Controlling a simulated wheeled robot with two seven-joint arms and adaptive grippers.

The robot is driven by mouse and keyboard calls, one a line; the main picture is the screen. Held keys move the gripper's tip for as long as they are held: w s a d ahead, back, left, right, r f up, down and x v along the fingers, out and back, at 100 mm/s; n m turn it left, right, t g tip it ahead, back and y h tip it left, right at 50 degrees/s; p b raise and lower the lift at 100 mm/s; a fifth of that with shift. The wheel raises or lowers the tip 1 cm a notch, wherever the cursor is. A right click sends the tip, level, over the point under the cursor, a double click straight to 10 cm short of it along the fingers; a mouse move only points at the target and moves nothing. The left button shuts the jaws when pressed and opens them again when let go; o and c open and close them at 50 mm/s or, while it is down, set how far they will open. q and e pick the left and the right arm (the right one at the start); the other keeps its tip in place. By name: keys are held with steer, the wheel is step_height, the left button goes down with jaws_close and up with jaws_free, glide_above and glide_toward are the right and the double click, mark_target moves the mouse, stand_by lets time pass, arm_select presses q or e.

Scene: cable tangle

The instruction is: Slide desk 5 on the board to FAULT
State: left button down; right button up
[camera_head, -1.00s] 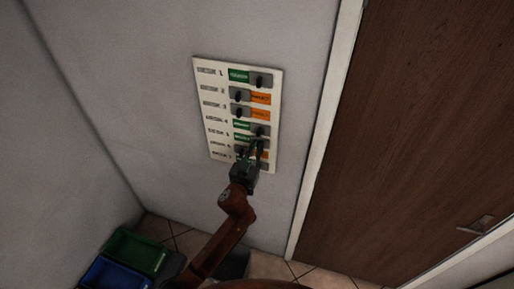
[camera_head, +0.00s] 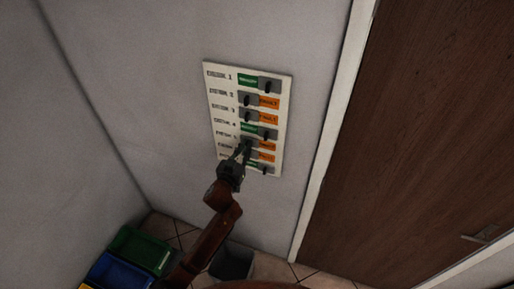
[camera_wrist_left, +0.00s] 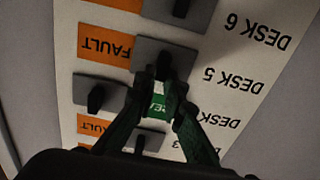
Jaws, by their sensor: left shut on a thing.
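The white board (camera_head: 212,100) on the wall has several rows, each with a grey slider beside a green or orange field. The desk 5 slider (camera_wrist_left: 143,46) sits at the end of its row nearest the DESK 5 label (camera_wrist_left: 235,80). The orange FAULT field (camera_wrist_left: 105,47) of that row is uncovered beside it. In the head view this orange field (camera_head: 267,146) shows right of the slider. My left gripper (camera_wrist_left: 163,82) is shut on the slider's dark knob (camera_wrist_left: 163,64); it reaches up from below in the head view (camera_head: 246,150). My right gripper is not in view.
The desk 4 slider (camera_wrist_left: 84,88) and desk 6 slider (camera_wrist_left: 200,14) are close on either side. A brown door (camera_head: 420,140) is on the right. Green (camera_head: 140,250) and blue (camera_head: 118,270) bins and a grey bin (camera_head: 232,263) stand on the floor below.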

arm_select(q)
steer(key=shift+a, duration=0.1)
steer(key=c, duration=2)
jaws_free()
steer(key=shift+a, duration=0.15)
steer(key=v, duration=1.2)
